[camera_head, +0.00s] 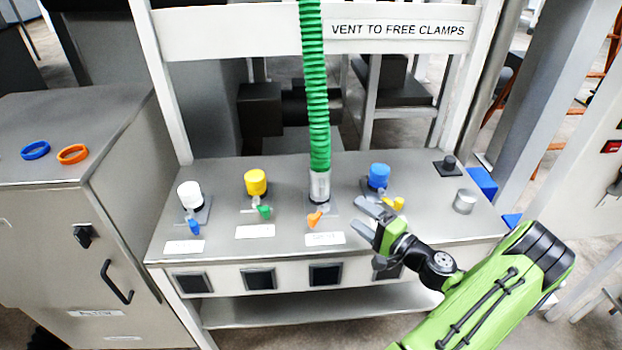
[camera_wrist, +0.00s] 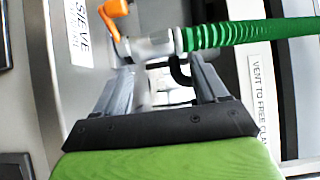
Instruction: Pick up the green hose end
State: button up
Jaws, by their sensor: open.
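The green hose (camera_head: 314,90) is ribbed and hangs down from above. Its grey metal end (camera_head: 319,186) sits upright on the third port of the grey bench, behind a small orange lever (camera_head: 315,218). In the wrist view the grey hose end (camera_wrist: 155,45) lies across the picture just beyond the fingers, with the green hose (camera_wrist: 235,34) running right and the orange lever (camera_wrist: 113,18) at upper left. My gripper (camera_head: 362,214) is open, to the right of and in front of the hose end. In the wrist view my gripper (camera_wrist: 160,80) has its fingers apart, with nothing clearly held between them.
White (camera_head: 189,194), yellow (camera_head: 255,182) and blue (camera_head: 379,176) capped ports with small levers stand on the bench (camera_head: 290,240). The blue port and its yellow lever (camera_head: 394,203) are close to my gripper. A metal cylinder (camera_head: 464,201) stands at right. A sign (camera_head: 398,30) crosses the frame above.

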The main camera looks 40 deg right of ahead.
aim_at(320, 178)
jog(key=w, duration=0.4)
jog(key=w+b, duration=0.1)
jog(key=w, duration=0.3)
jog(key=w+a, duration=0.1)
jog(key=w, duration=0.3)
jog(key=shift+w+b, duration=0.15)
jog(key=shift+b, duration=0.15)
jog(key=shift+c, duration=0.4)
jog(key=shift+r, duration=0.1)
grip_shut()
